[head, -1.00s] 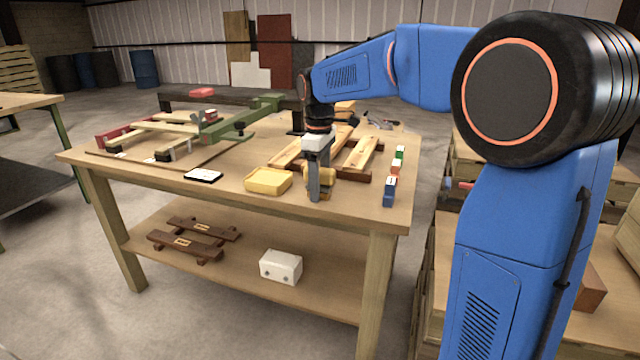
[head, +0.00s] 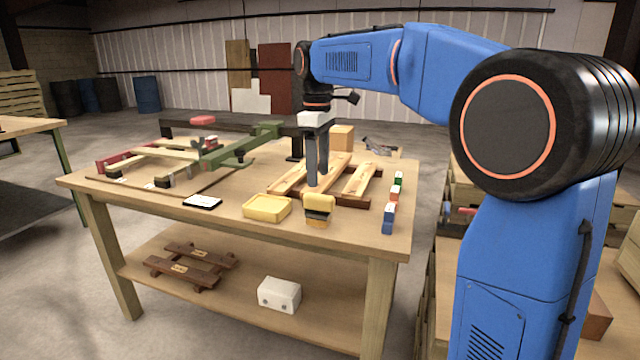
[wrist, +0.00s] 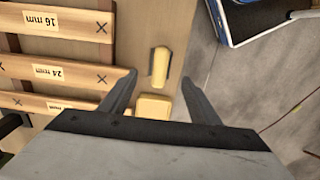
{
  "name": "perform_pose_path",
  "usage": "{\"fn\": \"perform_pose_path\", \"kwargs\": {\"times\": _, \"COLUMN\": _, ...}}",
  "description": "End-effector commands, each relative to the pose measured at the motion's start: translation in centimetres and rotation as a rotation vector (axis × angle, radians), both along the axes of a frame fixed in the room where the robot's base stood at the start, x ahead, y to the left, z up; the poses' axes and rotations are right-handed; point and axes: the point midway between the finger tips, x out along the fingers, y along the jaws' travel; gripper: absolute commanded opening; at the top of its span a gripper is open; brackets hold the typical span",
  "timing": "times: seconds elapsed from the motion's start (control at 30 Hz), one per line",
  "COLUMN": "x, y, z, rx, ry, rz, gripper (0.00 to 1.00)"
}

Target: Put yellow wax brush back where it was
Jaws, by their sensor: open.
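The yellow wax brush (head: 319,209), a yellow block with a dark band, stands on the table near its front edge, just right of a shallow yellow tray (head: 267,219). In the wrist view the brush (wrist: 160,67) lies beyond and between my fingertips, apart from them. The tray (wrist: 153,107) shows there below it, partly hidden by my gripper body. My gripper (head: 317,184) is open and empty, pointing down, above and slightly behind the brush. In the wrist view its fingers (wrist: 160,85) are spread apart.
A wooden slatted rack (head: 357,180) with marked planks lies behind the brush. Small coloured blocks (head: 389,218) line the right side.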

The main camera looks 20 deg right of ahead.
Motion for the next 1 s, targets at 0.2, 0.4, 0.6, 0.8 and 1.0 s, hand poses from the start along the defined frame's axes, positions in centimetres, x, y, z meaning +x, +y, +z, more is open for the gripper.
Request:
{"fn": "perform_pose_path", "kwargs": {"times": 0.2, "x": -0.1, "y": 0.0, "z": 0.4, "rx": 0.0, "ry": 0.0, "rz": -0.002, "gripper": 0.57}}
{"fn": "perform_pose_path", "kwargs": {"times": 0.4, "x": -3.1, "y": -1.0, "z": 0.1, "rx": 0.006, "ry": -0.035, "rz": -0.074, "gripper": 0.57}}
{"fn": "perform_pose_path", "kwargs": {"times": 0.6, "x": -9.1, "y": -2.7, "z": -1.4, "rx": 0.023, "ry": -0.106, "rz": -0.23, "gripper": 0.57}}
{"fn": "perform_pose_path", "kwargs": {"times": 0.8, "x": -15.2, "y": -4.2, "z": -4.1, "rx": 0.048, "ry": -0.175, "rz": -0.391, "gripper": 0.57}}
{"fn": "perform_pose_path", "kwargs": {"times": 1.0, "x": -21.2, "y": -5.4, "z": -7.7, "rx": 0.084, "ry": -0.245, "rz": -0.552, "gripper": 0.57}}
